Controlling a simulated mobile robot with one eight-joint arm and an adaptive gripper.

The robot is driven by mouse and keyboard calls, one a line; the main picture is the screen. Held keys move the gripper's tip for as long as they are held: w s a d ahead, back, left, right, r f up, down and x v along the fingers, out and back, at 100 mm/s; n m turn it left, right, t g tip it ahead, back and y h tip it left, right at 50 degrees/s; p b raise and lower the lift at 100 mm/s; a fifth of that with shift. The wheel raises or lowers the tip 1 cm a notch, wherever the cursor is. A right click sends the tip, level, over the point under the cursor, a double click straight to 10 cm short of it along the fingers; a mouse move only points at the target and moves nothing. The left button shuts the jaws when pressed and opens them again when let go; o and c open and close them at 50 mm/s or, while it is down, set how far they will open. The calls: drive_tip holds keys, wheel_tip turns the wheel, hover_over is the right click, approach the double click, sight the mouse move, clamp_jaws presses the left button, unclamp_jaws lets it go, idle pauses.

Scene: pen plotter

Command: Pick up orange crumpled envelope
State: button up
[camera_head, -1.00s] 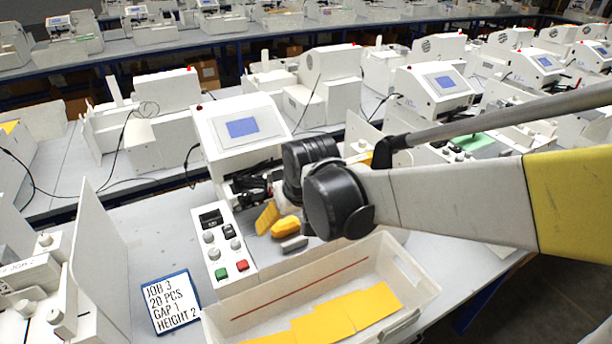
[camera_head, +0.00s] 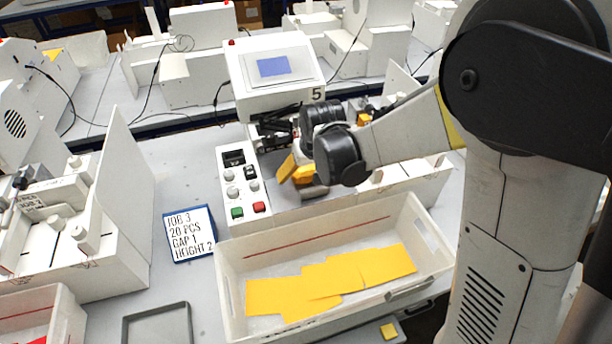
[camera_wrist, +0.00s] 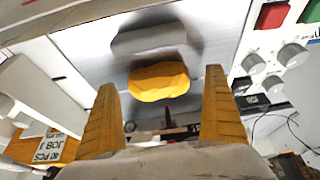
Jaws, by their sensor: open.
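The orange crumpled envelope (camera_wrist: 158,82) is a faceted, lumpy orange-yellow piece in the wrist view, lying on a grey surface. In the head view it shows as a small orange lump (camera_head: 304,174) beside the control panel, partly hidden by my wrist. My gripper (camera_wrist: 160,84) is open, with one orange finger at each side in the wrist view. The envelope appears in the gap between the fingertips, with space on both sides. I cannot tell how far beyond the tips it lies. In the head view one orange finger (camera_head: 288,167) shows just left of the envelope.
A grey rounded piece (camera_wrist: 150,39) lies close beside the envelope. A control panel (camera_head: 242,185) with buttons stands to the left, a white machine with a screen (camera_head: 272,72) behind. A white bin (camera_head: 232,262) holding flat yellow envelopes (camera_head: 330,281) is in front.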

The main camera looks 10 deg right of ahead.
drive_tip(key=shift+w+f, duration=0.15)
drive_tip(key=shift+f, duration=0.2)
drive_tip(key=c, duration=1)
drive_tip(key=shift+r, duration=0.1)
